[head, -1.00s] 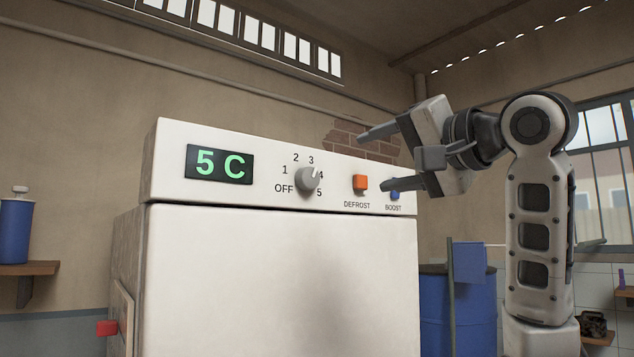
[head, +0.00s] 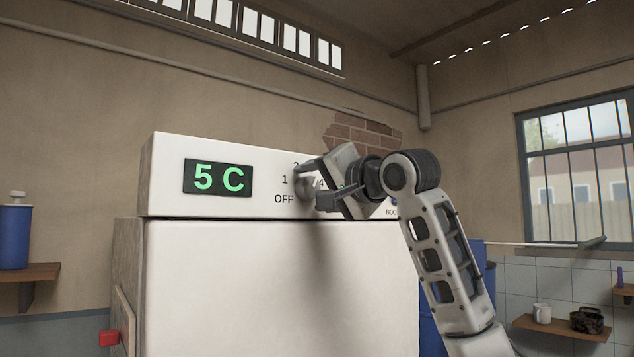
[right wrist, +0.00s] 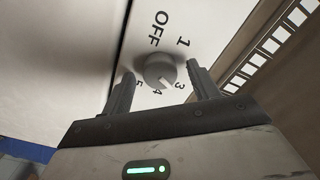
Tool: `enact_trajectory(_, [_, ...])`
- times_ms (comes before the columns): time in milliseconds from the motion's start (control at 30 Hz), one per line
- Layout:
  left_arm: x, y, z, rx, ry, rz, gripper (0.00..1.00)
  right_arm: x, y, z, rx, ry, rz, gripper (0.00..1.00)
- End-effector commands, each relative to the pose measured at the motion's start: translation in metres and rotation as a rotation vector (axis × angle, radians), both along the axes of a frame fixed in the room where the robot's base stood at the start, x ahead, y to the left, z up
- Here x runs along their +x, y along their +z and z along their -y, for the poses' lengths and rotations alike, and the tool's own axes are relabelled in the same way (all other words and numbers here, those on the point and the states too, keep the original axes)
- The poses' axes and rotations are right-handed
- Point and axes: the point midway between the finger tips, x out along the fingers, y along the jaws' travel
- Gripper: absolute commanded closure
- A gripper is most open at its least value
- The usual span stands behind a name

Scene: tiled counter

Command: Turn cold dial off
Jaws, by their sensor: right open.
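The grey cold dial (head: 304,184) is on the white front panel (head: 268,205) of the fridge-like unit, with OFF, 1 and 2 readable beside it in the head view. The right wrist view shows the dial (right wrist: 158,70) with its pale pointer mark between 3 and 4. My right gripper (head: 311,186) is open at the dial, one finger on either side of it. In the right wrist view the fingers (right wrist: 160,73) show gaps to the knob. The green display (head: 218,177) reads 5 C. My left gripper is out of view.
My right gripper and arm hide the DEFROST button and most of the BOOST label in the head view. A red block (head: 109,338) sticks out at the unit's lower left side. A blue canister (head: 14,236) stands on a shelf at left. A mug (head: 542,313) is at right.

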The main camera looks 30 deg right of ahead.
Motion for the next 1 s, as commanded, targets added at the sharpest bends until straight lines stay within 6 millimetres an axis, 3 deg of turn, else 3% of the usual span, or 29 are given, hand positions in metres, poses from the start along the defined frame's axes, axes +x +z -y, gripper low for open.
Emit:
enact_trajectory(233, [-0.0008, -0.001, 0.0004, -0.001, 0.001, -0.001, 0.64, 0.0008, -0.0006, -0.0004, 0.0, 0.001, -0.001, 0.4])
enact_trajectory(400, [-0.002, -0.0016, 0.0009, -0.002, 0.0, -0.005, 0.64, 0.0006, -0.0006, -0.0004, 0.0, 0.001, -0.001, 0.84])
enact_trajectory(767, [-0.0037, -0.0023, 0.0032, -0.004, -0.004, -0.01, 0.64, 0.0005, -0.0007, -0.0003, -0.039, 0.0, 0.002, 0.84])
enact_trajectory(1000, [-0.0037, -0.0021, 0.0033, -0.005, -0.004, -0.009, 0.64, 0.0005, -0.001, -0.0002, -0.177, 0.001, 0.012, 0.84])
